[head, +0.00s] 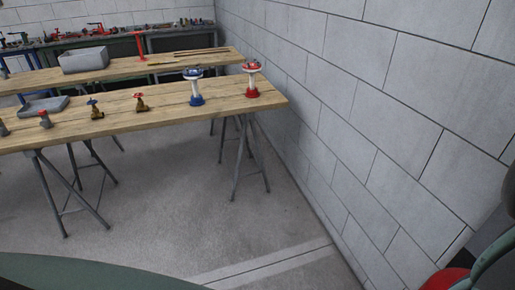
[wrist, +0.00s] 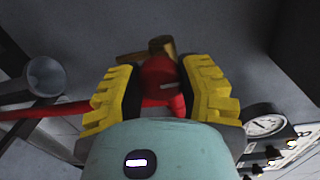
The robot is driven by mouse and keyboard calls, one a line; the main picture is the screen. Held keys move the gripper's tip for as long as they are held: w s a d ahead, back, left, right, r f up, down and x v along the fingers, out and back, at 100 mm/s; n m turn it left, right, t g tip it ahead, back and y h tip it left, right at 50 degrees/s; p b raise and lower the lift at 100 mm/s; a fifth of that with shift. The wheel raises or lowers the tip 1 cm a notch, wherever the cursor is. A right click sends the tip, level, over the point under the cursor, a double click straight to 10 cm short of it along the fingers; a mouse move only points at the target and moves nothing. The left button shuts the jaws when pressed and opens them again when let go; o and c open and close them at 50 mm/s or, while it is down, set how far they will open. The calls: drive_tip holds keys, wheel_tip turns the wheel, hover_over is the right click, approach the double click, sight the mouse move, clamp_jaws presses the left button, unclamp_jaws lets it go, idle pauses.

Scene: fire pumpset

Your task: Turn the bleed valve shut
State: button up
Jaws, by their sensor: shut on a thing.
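In the wrist view, my gripper (wrist: 160,70) has its two yellow ribbed fingers on either side of a red rounded part (wrist: 158,84), which looks like the bleed valve's handle. The gripper is shut on it. A brass fitting (wrist: 160,46) shows just beyond the red part, between the fingertips. The lower part of the handle is hidden behind the gripper's pale green body. Neither my gripper nor the bleed valve can be made out in the head view.
In the wrist view, a red bar (wrist: 55,109) runs left, near a grey round-ended part (wrist: 43,76). A gauge (wrist: 265,126) sits lower right. In the head view, a wooden bench (head: 170,112) holds several valves, a block wall (head: 370,110) stands right, and floor (head: 190,225) is clear.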

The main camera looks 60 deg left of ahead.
drive_tip(key=shift+f+m, duration=0.15)
drive_tip(key=shift+m, duration=0.25)
drive_tip(key=o, duration=1.2)
drive_tip(key=v, duration=1.2)
drive_tip(key=shift+r, duration=0.2)
drive_tip(key=shift+d, duration=0.1)
